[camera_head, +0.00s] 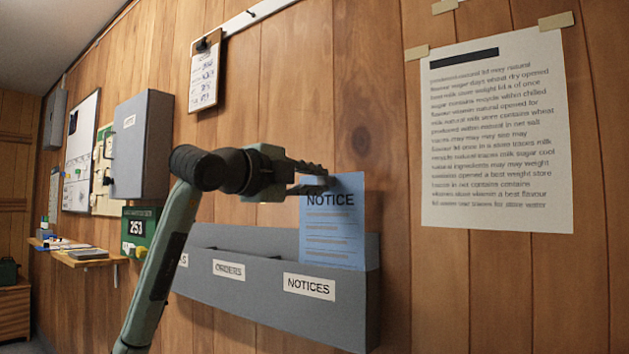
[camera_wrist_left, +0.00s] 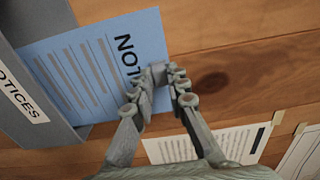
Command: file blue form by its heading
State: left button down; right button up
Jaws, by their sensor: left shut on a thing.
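The blue form (camera_head: 333,228), headed NOTICE, stands upright at the wall file's right compartment, its lower edge hidden behind the front wall labelled NOTICES. My left gripper (camera_head: 318,180) is shut on its top edge. In the left wrist view the blue form (camera_wrist_left: 95,65) also shows, with the left gripper (camera_wrist_left: 163,75) at its heading edge. The grey wall file (camera_head: 255,303) has labels ORDERS (camera_head: 228,270) and NOTICES (camera_head: 309,287); a further label at left is mostly hidden by my arm. My right gripper is not in view.
A large printed sheet (camera_head: 497,140) is taped to the wooden wall at right. A clipboard (camera_head: 205,72) hangs above, and a grey wall box (camera_head: 141,146) sticks out at left. A small shelf (camera_head: 90,259) is further left. Bare wall lies right of the file.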

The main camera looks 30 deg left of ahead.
pick_arm(q)
jog(key=shift+f+b, duration=1.15)
jog(key=shift+f, duration=0.3)
jog(key=shift+f, duration=0.15)
jog(key=shift+f+b, duration=1.4)
jog(key=shift+f, duration=0.05)
jog(key=c, duration=1.4)
grip_release()
jog(key=shift+s, duration=0.1)
jog(key=s, duration=0.8)
jog(key=s+a, duration=0.1)
jog(key=s, duration=0.2)
jog(key=shift+s, duration=0.4)
